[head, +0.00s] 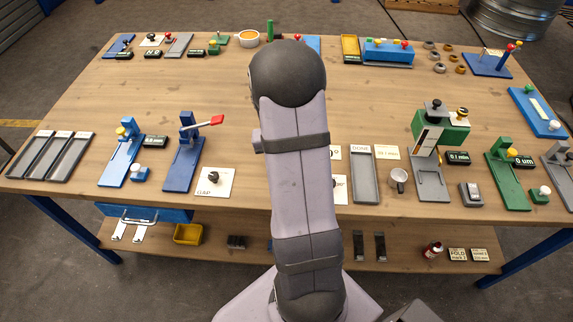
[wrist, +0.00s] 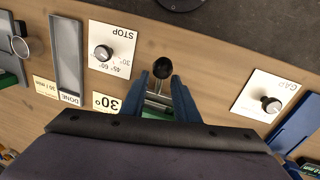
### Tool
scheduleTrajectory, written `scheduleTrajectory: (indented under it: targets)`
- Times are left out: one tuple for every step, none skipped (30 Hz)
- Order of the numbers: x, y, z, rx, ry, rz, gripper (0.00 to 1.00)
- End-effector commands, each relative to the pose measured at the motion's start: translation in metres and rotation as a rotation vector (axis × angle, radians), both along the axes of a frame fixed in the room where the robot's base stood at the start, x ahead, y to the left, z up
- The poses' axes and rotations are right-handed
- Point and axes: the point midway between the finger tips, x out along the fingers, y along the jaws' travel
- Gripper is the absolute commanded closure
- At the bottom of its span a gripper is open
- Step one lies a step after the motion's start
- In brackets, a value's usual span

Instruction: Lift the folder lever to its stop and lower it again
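The lever shows in the wrist view as a black ball knob (wrist: 162,67) on a bright metal rod, with part of a green body (wrist: 157,114) below it. My gripper (wrist: 163,88) has its two blue fingers on either side of the rod, apart from each other. The knob sits at the fingertips, and I cannot tell whether either finger touches it. A STOP dial plate (wrist: 110,50) marked in degrees and a 30° card (wrist: 106,102) lie to the left. In the head view my arm hides the lever and gripper.
In the wrist view, a GAP dial plate (wrist: 258,95) lies right of the fingers and a grey DONE tray (wrist: 68,60) to the left. In the head view, a blue tool with a red-handled lever (head: 185,160) stands left of my arm. The wooden table (head: 180,85) has bare space behind.

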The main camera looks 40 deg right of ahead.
Motion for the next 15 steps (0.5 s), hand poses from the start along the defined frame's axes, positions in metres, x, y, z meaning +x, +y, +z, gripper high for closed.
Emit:
scheduleTrajectory:
  targets:
    - [-0.0006,-0.0002,-0.0013,0.001,0.001,0.0,0.72]
    - [-0.0007,-0.0002,-0.0019,0.001,0.001,0.0,0.72]
    - [-0.0007,-0.0004,-0.0024,0.001,0.001,0.0,0.72]
    - [-0.0007,-0.0004,-0.0026,0.001,0.001,0.0,0.72]
    - [-0.0006,-0.0003,-0.0027,0.0,0.0,0.0,0.72]
    - [-0.0006,-0.0003,-0.0026,0.0,0.0,0.0,0.72]
    - [-0.0006,-0.0003,-0.0026,0.0,0.0,0.0,0.72]
    - [-0.0006,-0.0004,-0.0026,0.0,0.0,0.0,0.72]
    - [-0.0006,-0.0003,-0.0026,0.0,0.0,0.0,0.72]
    - [-0.0005,-0.0003,-0.0025,0.0,0.0,0.0,0.79]
    - [-0.0005,-0.0003,-0.0025,0.0,0.0,0.0,0.86]
    - [-0.0005,-0.0003,-0.0025,0.0,0.0,0.0,0.96]
    - [-0.0005,-0.0003,-0.0024,0.0,0.0,0.0,1.0]
    - [-0.0006,-0.0002,-0.0024,0.0,0.0,0.0,1.0]
    - [-0.0005,-0.0001,-0.0025,0.001,0.001,-0.001,1.0]
